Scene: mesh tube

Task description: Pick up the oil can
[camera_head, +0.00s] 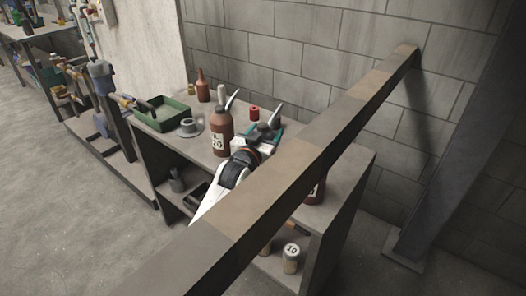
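My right gripper is not in view.
A long beam (290,165) crosses the foreground diagonally. A brown bottle labelled 20 (221,132), a small red item (254,113), a grey round part (187,128) and a green tray (162,114) stand on the workbench (150,143). A can labelled 10 (291,259) sits below.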

